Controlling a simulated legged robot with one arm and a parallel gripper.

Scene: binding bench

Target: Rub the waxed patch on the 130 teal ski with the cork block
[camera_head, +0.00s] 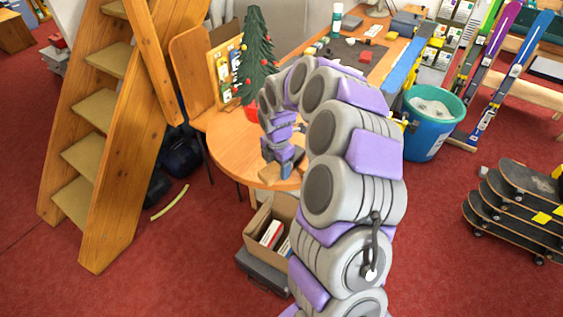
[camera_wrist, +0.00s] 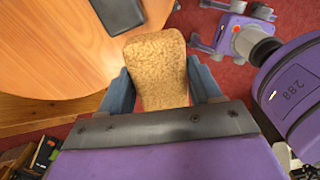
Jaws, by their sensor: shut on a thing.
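My gripper (camera_wrist: 160,88) is shut on the cork block (camera_wrist: 157,65), a tan speckled block between its two blue-grey fingers in the wrist view. In the head view the gripper (camera_head: 281,170) is at the front edge of the round wooden table (camera_head: 232,148), with the cork block (camera_head: 270,172) showing below it. I cannot tell whether the block touches the table. A teal-blue ski (camera_head: 404,66) seems to lie along the bench at the back right. Its number and any waxed patch are too small to make out. My gripper is well apart from it.
A small decorated tree (camera_head: 257,55) stands on the round table. A blue-green bin (camera_head: 429,122) stands by the bench (camera_head: 345,68). Upright skis (camera_head: 512,75) lean at the right. Stacked skateboards (camera_head: 515,210), a book box (camera_head: 271,228) and wooden steps (camera_head: 100,110) occupy the red floor.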

